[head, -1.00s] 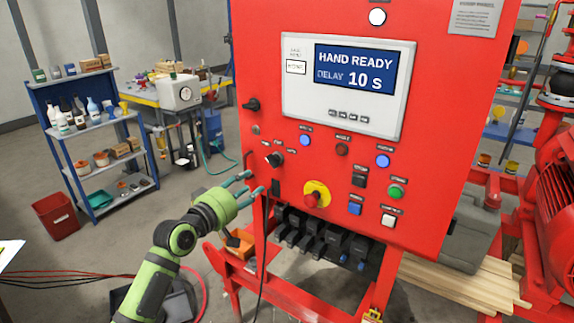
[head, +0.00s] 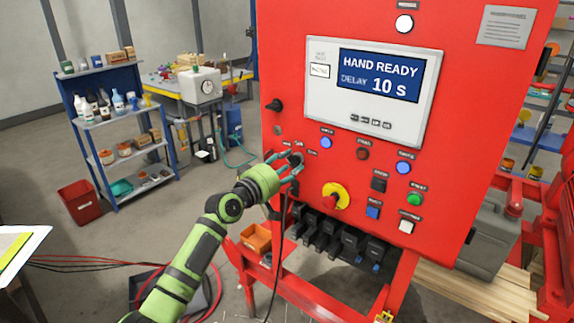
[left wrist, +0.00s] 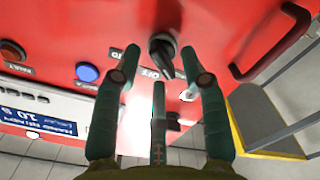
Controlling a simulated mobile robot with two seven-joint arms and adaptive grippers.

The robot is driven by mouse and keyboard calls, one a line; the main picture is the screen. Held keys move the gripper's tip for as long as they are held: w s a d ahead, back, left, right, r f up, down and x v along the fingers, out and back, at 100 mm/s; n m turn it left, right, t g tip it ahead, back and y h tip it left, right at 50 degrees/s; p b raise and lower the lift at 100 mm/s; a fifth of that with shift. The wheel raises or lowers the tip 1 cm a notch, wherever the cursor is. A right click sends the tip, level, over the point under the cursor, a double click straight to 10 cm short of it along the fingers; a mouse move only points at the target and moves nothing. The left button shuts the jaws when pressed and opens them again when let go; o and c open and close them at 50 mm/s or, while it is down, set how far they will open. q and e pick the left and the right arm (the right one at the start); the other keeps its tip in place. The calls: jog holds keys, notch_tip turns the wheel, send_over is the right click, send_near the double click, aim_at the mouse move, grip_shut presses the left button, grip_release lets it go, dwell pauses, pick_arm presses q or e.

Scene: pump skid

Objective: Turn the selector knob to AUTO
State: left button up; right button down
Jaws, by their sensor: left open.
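The black selector knob (head: 296,159) is at the left of the red panel, and its face is partly hidden by my fingers in the head view. In the left wrist view the knob (left wrist: 163,48) lies between and just beyond my fingertips. Its dark pointer is beside the OFF label; part of another label ending in "TO" shows to the left. My left gripper (head: 286,164) is open and empty, its fingers spread around the knob's front. I see no clear contact. The display (head: 380,76) reads HAND READY, DELAY 10 s. My right gripper is out of view.
A red and yellow emergency stop (head: 335,196) and several buttons sit right of the knob. Another black knob (head: 273,105) is above left. A dark cable (head: 281,225) hangs below.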

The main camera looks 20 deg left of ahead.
pick_arm(q)
grip_shut()
